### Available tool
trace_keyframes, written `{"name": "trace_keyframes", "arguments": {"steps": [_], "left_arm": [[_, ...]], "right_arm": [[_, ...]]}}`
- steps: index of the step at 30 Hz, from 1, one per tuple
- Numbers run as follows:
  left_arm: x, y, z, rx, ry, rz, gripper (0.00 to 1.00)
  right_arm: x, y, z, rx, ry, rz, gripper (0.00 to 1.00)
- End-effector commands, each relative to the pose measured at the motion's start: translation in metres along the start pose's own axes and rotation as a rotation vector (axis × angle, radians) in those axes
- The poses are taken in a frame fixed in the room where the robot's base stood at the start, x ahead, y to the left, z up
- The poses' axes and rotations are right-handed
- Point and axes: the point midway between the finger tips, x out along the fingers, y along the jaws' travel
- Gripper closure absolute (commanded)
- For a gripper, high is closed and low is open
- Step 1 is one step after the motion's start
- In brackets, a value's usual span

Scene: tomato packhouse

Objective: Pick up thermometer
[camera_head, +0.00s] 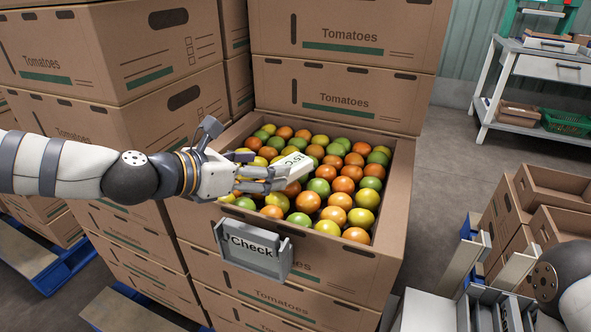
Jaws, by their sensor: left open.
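The thermometer (296,165) is a small white block with dark characters on its face. It lies tilted on top of the tomatoes in the open carton (399,190). My left gripper (280,178) reaches in from the left over the carton, with its fingers open right beside the thermometer's near left end. The fingers partly cover that end, and I cannot tell whether they touch it. My right arm shows only in part at the lower right; its gripper is not in view.
Green, yellow and orange tomatoes (307,201) fill the carton. A grey holder marked "Check" (250,250) hangs on its front. Stacked cartons (345,92) stand behind and at left (110,55). Empty boxes (560,187) and a metal workbench (545,68) stand at right, with open floor between.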

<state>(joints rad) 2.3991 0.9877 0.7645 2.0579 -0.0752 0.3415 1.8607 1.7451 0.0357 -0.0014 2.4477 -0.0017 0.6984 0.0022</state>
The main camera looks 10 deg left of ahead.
Motion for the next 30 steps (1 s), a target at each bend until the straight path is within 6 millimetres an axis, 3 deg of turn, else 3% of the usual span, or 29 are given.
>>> {"name": "trace_keyframes", "arguments": {"steps": [12, 19, 20, 27, 29, 30], "left_arm": [[0.067, 0.001, -0.002, 0.002, 0.002, 0.001, 0.32], [0.07, 0.001, 0.001, 0.002, -0.001, 0.001, 0.32], [0.07, 0.001, 0.001, 0.002, -0.001, 0.001, 0.34], [0.07, 0.001, 0.001, 0.003, -0.001, 0.001, 0.86], [0.07, 0.001, 0.001, 0.003, -0.001, 0.001, 0.86], [0.07, 0.001, 0.001, 0.003, -0.001, 0.001, 0.91]], "right_arm": [[0.015, 0.001, 0.005, -0.001, -0.032, 0.002, 0.35], [0.014, 0.001, 0.005, -0.001, -0.031, 0.002, 0.35], [0.014, 0.001, 0.005, -0.001, -0.031, 0.002, 0.35], [0.014, 0.001, 0.005, -0.001, -0.031, 0.002, 0.35], [0.014, 0.001, 0.005, -0.001, -0.031, 0.002, 0.35], [0.014, 0.001, 0.005, -0.001, -0.031, 0.002, 0.35]]}}
